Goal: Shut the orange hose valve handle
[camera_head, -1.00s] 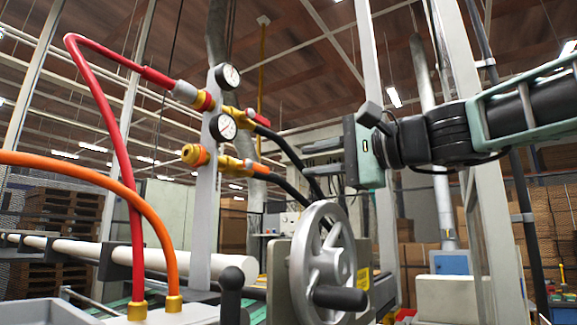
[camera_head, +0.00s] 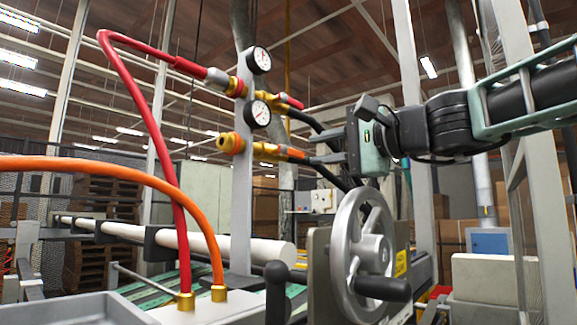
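The orange valve handle (camera_head: 293,152) sits on the lower brass valve (camera_head: 264,149), beside the lower gauge on the grey post. It points right, roughly along the pipe. The orange hose (camera_head: 120,169) arches up from a brass fitting at the lower left and leaves the picture at the left edge. My gripper (camera_head: 313,148) comes in from the right with its fingers pointing left. The fingers are apart and look empty. Their tips appear close to the right end of the orange handle; I cannot tell whether they touch it or differ in depth.
A red handle (camera_head: 291,101) and a red hose (camera_head: 150,115) belong to the upper valve. Two gauges (camera_head: 257,113) face right on the grey post (camera_head: 242,205). Black hoses run behind my fingers. A grey handwheel (camera_head: 362,250) stands below my gripper.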

